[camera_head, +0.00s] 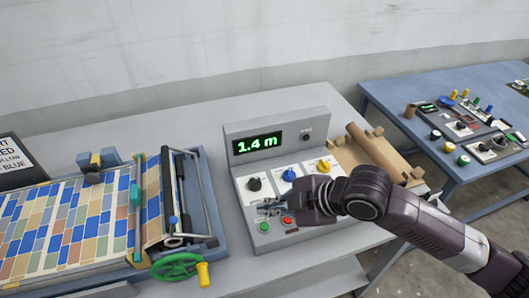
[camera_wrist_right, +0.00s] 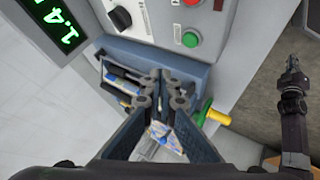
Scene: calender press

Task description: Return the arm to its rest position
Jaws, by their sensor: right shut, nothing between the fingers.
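My right arm (camera_head: 440,230) comes in from the right across the console. Its right gripper (camera_head: 268,207) is in front of the lower left part of the console's button panel, by the green button (camera_head: 264,226) and red button (camera_head: 287,221). In the right wrist view the fingers (camera_wrist_right: 165,90) are together with nothing held. I cannot tell whether the fingertips touch the panel. My left gripper is not in the head view.
The grey console (camera_head: 230,133) reads 1.4 m and has black, blue and yellow knobs. A press with a green handwheel (camera_head: 177,267) and a patterned sheet (camera_head: 60,225) lie left. A cardboard roll (camera_head: 375,148) is behind my arm. A blue table (camera_head: 395,90) with controls stands right.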

